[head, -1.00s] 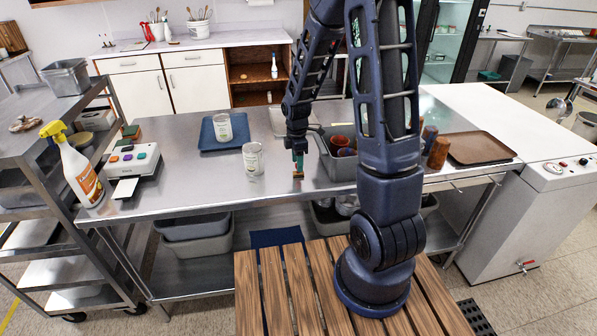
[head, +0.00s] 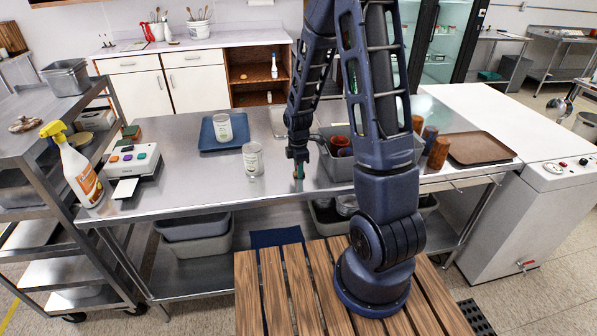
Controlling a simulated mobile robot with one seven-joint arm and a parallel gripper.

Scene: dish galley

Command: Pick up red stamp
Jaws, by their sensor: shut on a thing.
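My gripper (head: 298,168) points down over the front middle of the steel table, just left of the grey bin. Its fingers are shut on a small upright thing, taken to be the red stamp (head: 299,177). Only a small teal and reddish-brown part of this shows, low between the fingers; the rest is hidden by the gripper. Its foot appears at or very near the table top; I cannot tell whether it touches.
The grey bin (head: 338,170) with reddish cups stands close right of my gripper. A labelled clear jar (head: 253,160) stands to the left. A blue tray (head: 206,143), a box with coloured buttons (head: 133,163) and a brown tray (head: 478,147) are farther off.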

